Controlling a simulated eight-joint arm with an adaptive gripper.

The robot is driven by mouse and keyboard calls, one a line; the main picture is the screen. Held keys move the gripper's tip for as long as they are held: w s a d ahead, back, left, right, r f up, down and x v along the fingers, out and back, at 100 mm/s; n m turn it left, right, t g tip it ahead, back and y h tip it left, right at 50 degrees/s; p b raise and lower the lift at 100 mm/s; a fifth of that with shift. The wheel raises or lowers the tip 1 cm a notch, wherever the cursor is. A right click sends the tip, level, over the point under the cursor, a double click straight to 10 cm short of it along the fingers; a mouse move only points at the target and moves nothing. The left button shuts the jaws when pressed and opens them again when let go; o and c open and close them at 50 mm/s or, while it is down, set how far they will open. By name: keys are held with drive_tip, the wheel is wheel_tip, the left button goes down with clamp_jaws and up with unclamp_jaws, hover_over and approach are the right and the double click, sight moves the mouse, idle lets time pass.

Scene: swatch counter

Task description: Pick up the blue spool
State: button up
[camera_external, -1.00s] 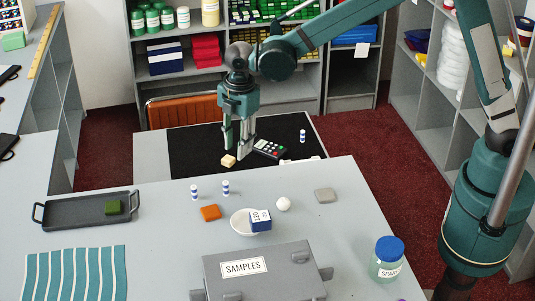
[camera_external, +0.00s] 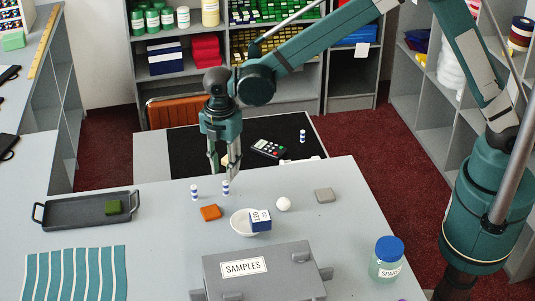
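Three small blue-and-white banded cylinders look like spools. One spool (camera_external: 226,188) stands upright on the grey counter, just below my gripper in the picture. A second spool (camera_external: 194,192) stands upright a little to its left. A third spool (camera_external: 302,136) stands on the black surface farther back. My gripper (camera_external: 224,174) points down with its fingers apart and nothing seen between them. Its fingertips appear just above and behind the nearer right spool; I cannot tell whether they touch it.
Near the spools are an orange block (camera_external: 210,212), a white bowl (camera_external: 239,223) with a blue-and-white box (camera_external: 260,220), a white ball (camera_external: 283,204) and a grey block (camera_external: 325,195). A dark tray (camera_external: 75,217) holds a green block. A SAMPLES case (camera_external: 290,258) lies in front.

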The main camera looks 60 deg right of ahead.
sight(225, 185)
drive_tip(key=shift+f, duration=1.05)
drive_tip(key=shift+d+f+p, duration=0.1)
drive_tip(key=shift+f+p, duration=0.25)
drive_tip(key=shift+f, duration=2.25)
drive_tip(key=shift+c, duration=0.2)
drive_tip(key=c, duration=0.8)
